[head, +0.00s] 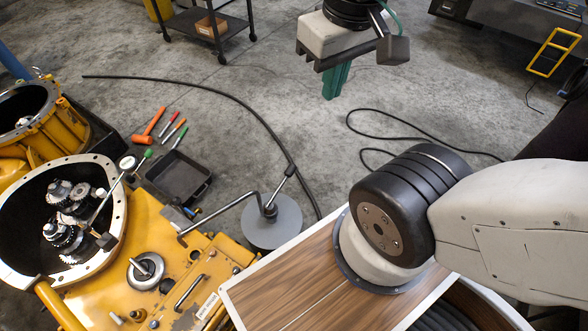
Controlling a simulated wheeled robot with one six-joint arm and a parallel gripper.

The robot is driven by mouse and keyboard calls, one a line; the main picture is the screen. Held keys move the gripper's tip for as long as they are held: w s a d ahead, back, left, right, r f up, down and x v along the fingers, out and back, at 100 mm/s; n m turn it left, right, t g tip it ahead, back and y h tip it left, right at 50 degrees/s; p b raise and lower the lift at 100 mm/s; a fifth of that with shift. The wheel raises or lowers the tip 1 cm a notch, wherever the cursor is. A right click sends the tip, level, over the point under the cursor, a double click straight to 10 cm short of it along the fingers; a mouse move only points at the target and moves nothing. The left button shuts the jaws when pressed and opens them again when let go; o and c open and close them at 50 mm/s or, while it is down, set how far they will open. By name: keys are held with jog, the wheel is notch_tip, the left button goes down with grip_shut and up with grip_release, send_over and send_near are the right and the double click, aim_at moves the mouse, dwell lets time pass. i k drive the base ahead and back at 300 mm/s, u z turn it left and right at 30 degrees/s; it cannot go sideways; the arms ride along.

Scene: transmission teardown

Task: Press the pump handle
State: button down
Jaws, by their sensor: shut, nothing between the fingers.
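A pump (265,232) with a round grey top stands beside the yellow transmission housing (165,265). Its slanted handle (283,183) rises from the centre of the top, with a dark grip at the upper end. A bent metal pipe runs from the pump's centre left toward the housing. My gripper (332,97) hangs at the top of the head view, green fingers together and pointing down. It is shut and empty, above and to the right of the handle in the picture, clearly apart from it.
A black hose (215,88) curves over the concrete floor to the pump. A black tray (180,178) and several hand tools (172,130) lie left of the pump. Another cable (410,132) lies on the floor at right. A cart (208,28) stands at the back.

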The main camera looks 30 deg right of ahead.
aim_at(290, 170)
jog(key=z, duration=1.25)
jog(key=k, duration=0.45)
jog(key=u, duration=1.35)
